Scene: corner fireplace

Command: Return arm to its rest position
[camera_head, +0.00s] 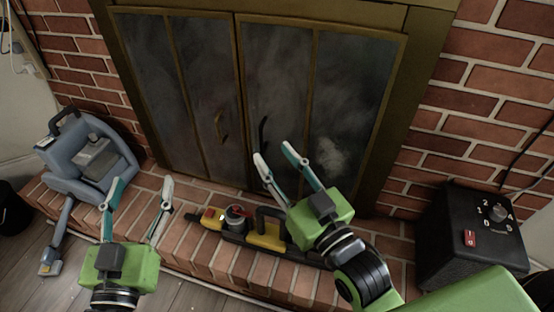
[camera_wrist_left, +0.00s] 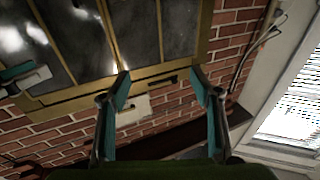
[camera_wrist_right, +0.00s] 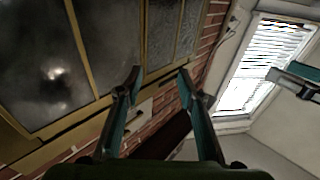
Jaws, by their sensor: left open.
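My left gripper (camera_head: 140,184) is open and empty above the left part of the brick hearth; its two fingers stand wide apart in the left wrist view (camera_wrist_left: 160,75). My right gripper (camera_head: 272,152) is in front of the right fireplace door, nearer the middle. Its fingers are apart with nothing between them, as the right wrist view (camera_wrist_right: 159,72) also shows, though they are closer together than the left ones. Whether the right fingertips touch the door cannot be told.
Dark glass fireplace doors (camera_head: 205,95) fill the back. A yellow-black tool (camera_head: 265,228) lies on the brick hearth (camera_head: 190,262) below my right gripper. A blue-grey appliance (camera_head: 88,160) stands left, a black box with a dial and red switch (camera_head: 460,255) right. Wooden floor (camera_head: 85,235) is in front.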

